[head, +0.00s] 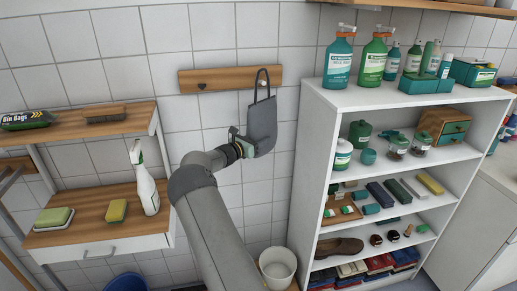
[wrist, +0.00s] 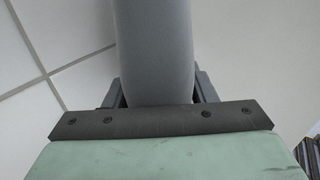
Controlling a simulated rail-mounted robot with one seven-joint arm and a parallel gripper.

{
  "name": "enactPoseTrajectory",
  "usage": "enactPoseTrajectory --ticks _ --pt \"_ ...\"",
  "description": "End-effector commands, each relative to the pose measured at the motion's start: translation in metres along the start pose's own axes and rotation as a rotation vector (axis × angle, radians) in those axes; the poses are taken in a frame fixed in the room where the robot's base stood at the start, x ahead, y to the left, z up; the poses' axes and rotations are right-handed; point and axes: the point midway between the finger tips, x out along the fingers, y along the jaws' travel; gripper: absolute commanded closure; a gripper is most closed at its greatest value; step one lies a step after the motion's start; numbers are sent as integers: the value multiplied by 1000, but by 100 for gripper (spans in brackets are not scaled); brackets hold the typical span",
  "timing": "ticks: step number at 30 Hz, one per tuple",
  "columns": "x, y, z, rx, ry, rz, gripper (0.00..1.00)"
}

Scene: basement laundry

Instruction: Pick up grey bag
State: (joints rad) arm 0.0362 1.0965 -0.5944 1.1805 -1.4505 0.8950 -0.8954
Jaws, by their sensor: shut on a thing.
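The grey bag (head: 262,122) hangs flat by its long strap near a wooden wall rail with pegs (head: 230,78). The strap's top loop lies over the right part of the rail; I cannot tell whether it rests on a peg. My gripper (head: 240,141) is at the bag's lower left side and is shut on it. In the wrist view the grey bag (wrist: 153,50) fills the space between the fingers of my gripper (wrist: 158,98), with pale wall tiles behind.
A white shelf unit (head: 312,150) with bottles, jars and boxes stands close to the right. A white bucket (head: 278,266) stands below the bag.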

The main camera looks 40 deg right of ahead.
Motion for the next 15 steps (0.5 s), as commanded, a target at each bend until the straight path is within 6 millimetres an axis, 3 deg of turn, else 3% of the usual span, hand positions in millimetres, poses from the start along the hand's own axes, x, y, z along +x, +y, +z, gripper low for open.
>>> enactPoseTrajectory --ticks 8,15 --pt "-25 -42 51 4 2 -1 82" --pt "-54 -90 73 2 3 1 82"
